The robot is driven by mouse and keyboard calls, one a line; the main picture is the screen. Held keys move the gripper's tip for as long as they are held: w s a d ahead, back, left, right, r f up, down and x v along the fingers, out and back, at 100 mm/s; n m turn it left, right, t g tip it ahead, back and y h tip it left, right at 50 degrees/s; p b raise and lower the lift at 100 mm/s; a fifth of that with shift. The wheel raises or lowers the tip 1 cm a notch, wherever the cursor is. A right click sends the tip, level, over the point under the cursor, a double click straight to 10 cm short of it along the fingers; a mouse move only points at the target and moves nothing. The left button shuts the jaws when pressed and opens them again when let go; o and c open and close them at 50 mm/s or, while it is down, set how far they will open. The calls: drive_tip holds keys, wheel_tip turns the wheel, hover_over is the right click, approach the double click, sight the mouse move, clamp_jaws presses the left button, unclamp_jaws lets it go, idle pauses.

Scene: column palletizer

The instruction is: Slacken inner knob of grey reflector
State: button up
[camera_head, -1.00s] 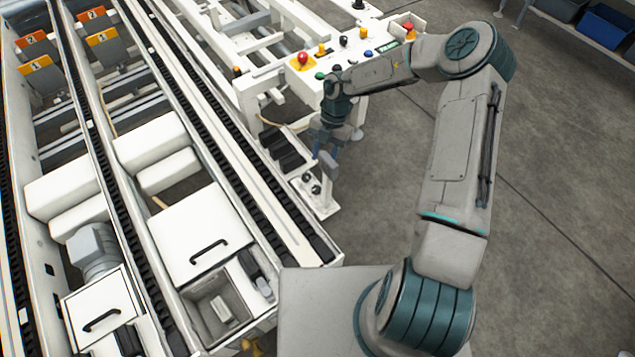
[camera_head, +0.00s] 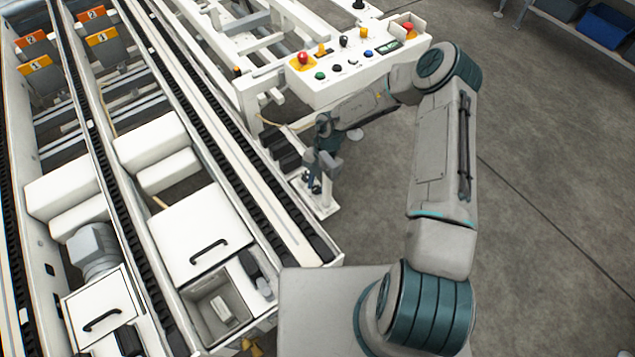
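My gripper (camera_head: 317,174) points down over the small white bracket plate (camera_head: 326,208) at the near right side of the conveyor. Its fingers are close to the small dark knobs (camera_head: 306,177) on that plate. I cannot tell whether it touches a knob, nor whether its fingers are open or shut. The knobs are tiny and partly covered by the gripper. I cannot make out the grey reflector clearly, nor tell which knob is the inner one.
The conveyor rail (camera_head: 232,150) runs along the left of the bracket. The white control panel (camera_head: 345,75) with coloured buttons stands behind my arm. A white lidded box (camera_head: 205,232) with a black handle lies at the lower left.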

drive_tip(key=c, duration=0.3)
drive_tip(key=shift+c, duration=0.2)
drive_tip(key=n+p, duration=0.1)
drive_tip(key=n+h, duration=0.1)
drive_tip(key=shift+w+a+r+n+p, duration=0.1)
drive_tip(key=shift+a+r+n+p, duration=0.05)
drive_tip(key=shift+n+p, duration=0.25)
drive_tip(key=n+h, duration=0.1)
drive_tip(key=n, duration=0.1)
drive_tip(key=n+p, duration=0.1)
drive_tip(key=n, duration=0.1)
drive_tip(key=shift+a+g+h, duration=0.15)
drive_tip(key=shift+g+h, duration=0.25)
drive_tip(key=n+h, duration=0.1)
drive_tip(key=n, duration=0.2)
drive_tip(key=n+h+p, duration=0.1)
drive_tip(key=n, duration=0.1)
drive_tip(key=shift+a+n+t, duration=0.2)
drive_tip(key=shift+n+t, duration=0.2)
drive_tip(key=n+t+h+p, duration=0.1)
drive_tip(key=n, duration=0.3)
drive_tip(key=shift+a, duration=0.1)
drive_tip(key=shift+s+n, duration=0.2)
drive_tip(key=shift+n, duration=0.1)
